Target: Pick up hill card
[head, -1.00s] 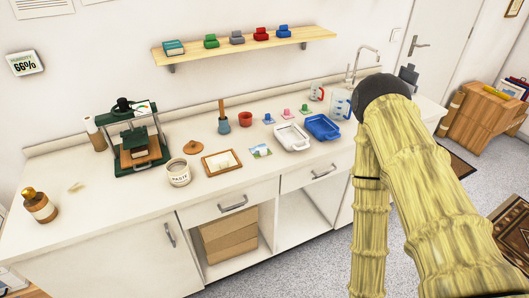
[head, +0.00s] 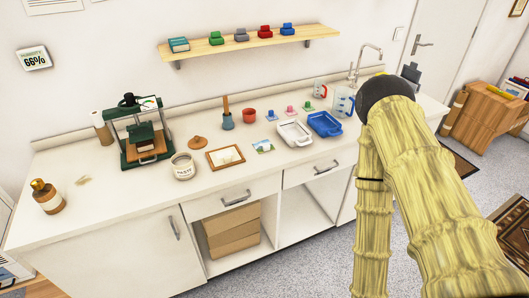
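The hill card (head: 263,146) is a small flat picture with blue and green on it. It lies on the white counter (head: 110,205), between a wooden-framed print (head: 225,157) on its left and a white tray (head: 295,133) on its right. My arm, yellow and bamboo-like, fills the right side of the head view. A dark grey part (head: 411,72) shows behind the arm's black joint and may belong to my gripper. Its fingers cannot be made out, so I cannot tell whether it is open or shut. It is well to the right of the card and apart from it.
A blue tray (head: 325,125), measuring jugs (head: 343,103) and small colored stamps stand right of the card. A paste jar (head: 183,166), green press (head: 143,135) and brown bottle (head: 46,196) stand to the left. A shelf (head: 250,43) hangs above. The counter's front strip is clear.

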